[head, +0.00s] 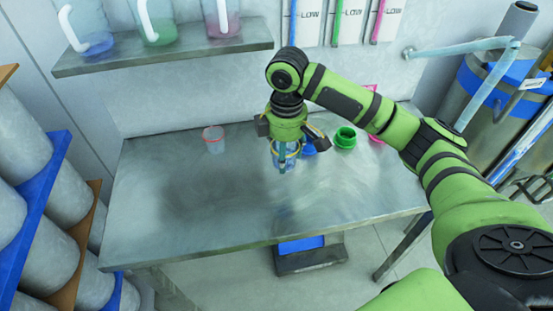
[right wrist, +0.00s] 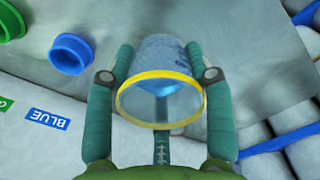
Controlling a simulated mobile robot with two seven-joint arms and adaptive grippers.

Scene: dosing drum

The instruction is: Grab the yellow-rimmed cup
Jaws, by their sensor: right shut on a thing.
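The yellow-rimmed cup (right wrist: 165,77) is a clear cup with a yellow ring at its mouth. In the right wrist view it sits between the two green fingers of my right gripper (right wrist: 160,82), which is shut on it. In the head view my right gripper (head: 284,158) points down over the middle of the metal table, and the cup (head: 284,164) is mostly hidden by the fingers. I cannot tell whether the cup touches the table. My left gripper is not in view.
A red-rimmed clear cup (head: 214,140) stands left on the table (head: 170,215). A blue container (head: 309,149), a green container (head: 345,137) and a pink one (head: 371,89) are to the right. A shelf (head: 165,50) holds jugs above. The table's front left is clear.

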